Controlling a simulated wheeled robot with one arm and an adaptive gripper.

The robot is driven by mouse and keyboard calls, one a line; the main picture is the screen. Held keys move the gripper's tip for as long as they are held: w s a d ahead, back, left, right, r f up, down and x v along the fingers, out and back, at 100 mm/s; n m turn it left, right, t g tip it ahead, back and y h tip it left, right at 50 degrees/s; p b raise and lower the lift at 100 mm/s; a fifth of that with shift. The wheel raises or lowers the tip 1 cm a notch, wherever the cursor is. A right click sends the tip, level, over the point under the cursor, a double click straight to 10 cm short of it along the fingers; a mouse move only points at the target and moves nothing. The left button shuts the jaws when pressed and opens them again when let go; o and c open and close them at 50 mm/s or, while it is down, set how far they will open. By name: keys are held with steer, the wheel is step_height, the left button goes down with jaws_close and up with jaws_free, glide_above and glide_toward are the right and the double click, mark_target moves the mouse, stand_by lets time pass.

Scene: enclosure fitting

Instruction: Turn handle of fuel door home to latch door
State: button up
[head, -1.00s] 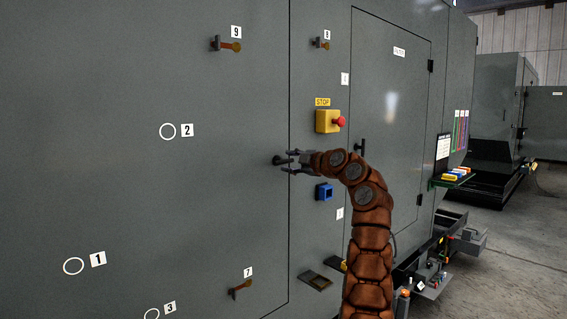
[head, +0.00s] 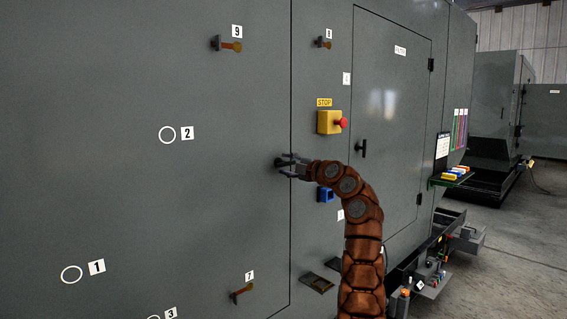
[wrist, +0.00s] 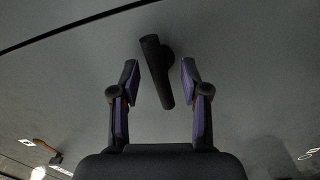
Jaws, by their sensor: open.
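A dark bar handle (wrist: 157,70) stands on the grey panel in the wrist view, tilted slightly, its lower end a little to the right. My gripper (wrist: 160,80) is open with one purple-lined finger on each side of it. Gaps show on both sides, so neither finger appears to touch it. In the head view my gripper (head: 286,161) is up against the large left grey door (head: 220,110) beside its right seam, and mostly hides the handle. Whether the handle is fully home cannot be told.
A yellow stop box with a red button (head: 330,122) is above right of my gripper, and a blue socket (head: 326,194) is below right. A smaller door (head: 395,110) has its own black handle (head: 361,148). Orange-ended latches (head: 230,45) stand on the left door.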

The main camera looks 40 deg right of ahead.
steer(key=shift+w, duration=0.75)
steer(key=shift+c, duration=0.4)
steer(key=shift+a, duration=0.1)
jaws_close()
